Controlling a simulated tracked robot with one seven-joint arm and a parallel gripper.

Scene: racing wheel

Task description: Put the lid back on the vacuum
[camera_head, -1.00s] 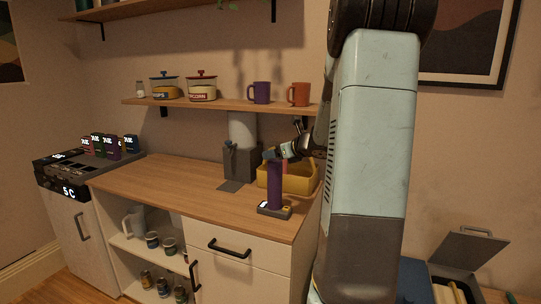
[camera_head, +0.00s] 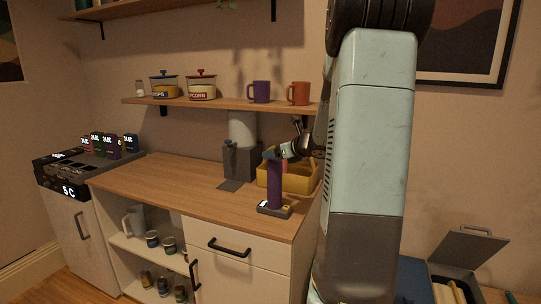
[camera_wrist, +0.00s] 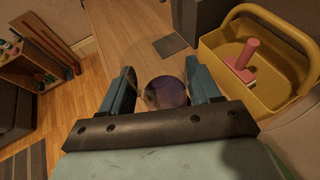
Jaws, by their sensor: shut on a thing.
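A purple upright cylinder (camera_head: 275,186), which looks like the handheld vacuum, stands on a small dark base (camera_head: 274,209) near the counter's front right. My gripper (camera_head: 272,154) is at its top end. In the wrist view, my gripper (camera_wrist: 162,88) has its two teal fingers either side of a round, partly see-through piece (camera_wrist: 151,91), which looks like the lid. Its jaws are shut on it. A dark purple round shape (camera_wrist: 171,92) shows through or just below it. I cannot tell whether the piece touches the cylinder.
A yellow caddy (camera_wrist: 215,60) with a pink item (camera_wrist: 240,62) inside stands close behind and right of the cylinder. A grey appliance (camera_head: 240,160) stands against the wall. A shelf (camera_head: 215,104) with mugs and jars hangs above. The counter's left part (camera_head: 150,180) is clear.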

